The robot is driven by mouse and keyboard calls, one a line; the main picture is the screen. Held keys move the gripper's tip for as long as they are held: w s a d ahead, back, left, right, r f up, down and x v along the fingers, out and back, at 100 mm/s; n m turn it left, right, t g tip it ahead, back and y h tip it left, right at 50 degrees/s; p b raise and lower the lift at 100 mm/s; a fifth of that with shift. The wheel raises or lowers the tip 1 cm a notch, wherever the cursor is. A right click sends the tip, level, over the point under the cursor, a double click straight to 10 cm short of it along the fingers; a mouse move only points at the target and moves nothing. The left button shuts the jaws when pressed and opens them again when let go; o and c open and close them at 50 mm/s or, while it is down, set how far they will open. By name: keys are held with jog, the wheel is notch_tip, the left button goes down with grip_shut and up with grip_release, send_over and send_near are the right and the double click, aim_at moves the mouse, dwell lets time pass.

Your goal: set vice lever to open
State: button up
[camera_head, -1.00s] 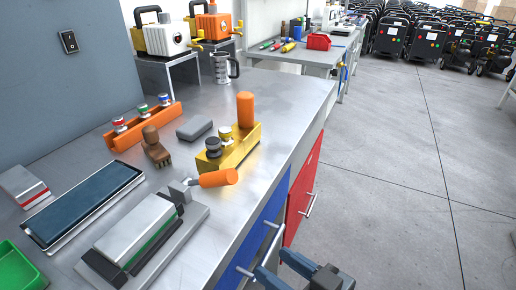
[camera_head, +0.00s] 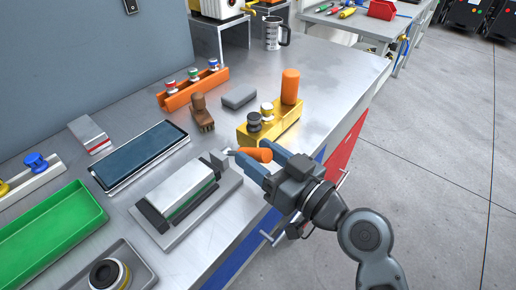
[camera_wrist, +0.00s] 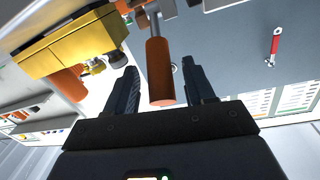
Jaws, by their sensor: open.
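The vice (camera_head: 185,196) is a grey metal block on a flat base on the workbench. Its lever has an orange handle (camera_head: 254,154) that points right from the vice's far right end. My gripper (camera_head: 262,163) is at the handle, with its blue-grey fingers apart. In the wrist view the orange handle (camera_wrist: 160,70) stands between the two open fingers (camera_wrist: 163,90), with a gap visible on each side. Part of the handle is hidden by a finger in the head view.
A yellow block (camera_head: 270,132) with knobs and an orange cylinder stands just behind the handle. A tablet-like panel (camera_head: 140,155), a brown brush (camera_head: 202,113) and a green tray (camera_head: 50,232) lie left. The bench's front edge runs below my gripper.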

jog(key=shift+w+a, duration=0.3)
jog(key=shift+a, duration=0.05)
jog(key=shift+c, duration=0.3)
grip_shut()
